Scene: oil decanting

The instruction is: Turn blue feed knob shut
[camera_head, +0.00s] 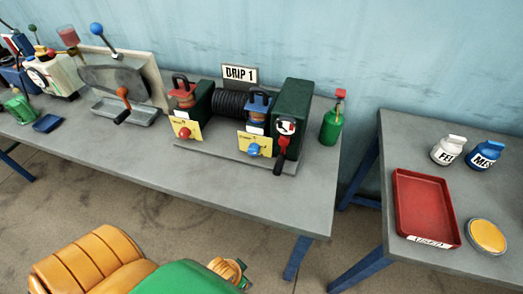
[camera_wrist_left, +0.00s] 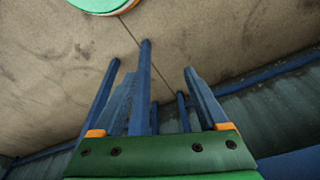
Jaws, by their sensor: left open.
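The blue feed knob (camera_head: 252,149) sits on a yellow plate (camera_head: 261,139) at the front of the drip unit. It is below a small blue-topped cup (camera_head: 258,103) and left of a dark lever with a red hub (camera_head: 283,145). The knob's turn angle is too small to tell. In the left wrist view my left gripper (camera_wrist_left: 159,73) is open and empty, with its fingers over bare floor. The knob is not in that view. My left gripper's fingers do not show in the head view. My right gripper is in neither view.
A red knob (camera_head: 185,133) on a similar plate is left of the blue one. A green bottle (camera_head: 331,123) stands right of the unit. The bench front (camera_head: 240,195) is clear. A second table holds a red tray (camera_head: 425,207) and two jars (camera_head: 448,150).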

